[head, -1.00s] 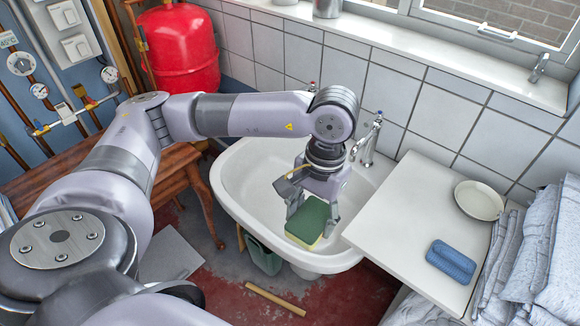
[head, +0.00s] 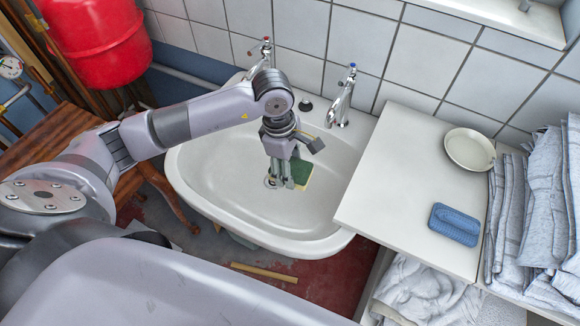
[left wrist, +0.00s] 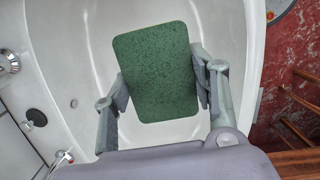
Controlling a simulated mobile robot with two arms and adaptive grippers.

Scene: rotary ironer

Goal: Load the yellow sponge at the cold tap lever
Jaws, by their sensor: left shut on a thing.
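The yellow sponge (head: 302,174) with a green scouring face is held over the white basin (head: 205,205). My left gripper (head: 286,182) is shut on it. In the left wrist view the sponge's green face (left wrist: 157,72) sits between the two fingers (left wrist: 160,88); its yellow side is hidden there. The cold tap (head: 342,98), with a blue mark on top, stands on the basin's back right rim, right of and behind the gripper, apart from the sponge. The other tap (head: 262,56), with a red mark, stands to its left, partly behind my arm. My right gripper is not in view.
A white worktop (head: 395,185) adjoins the basin on the right, bearing a blue sponge (head: 454,224), a pale dish (head: 469,149) and folded cloths (head: 545,200). A tiled wall (head: 300,45) closes the back. A red vessel (head: 105,45) and wooden table (head: 75,125) are at left.

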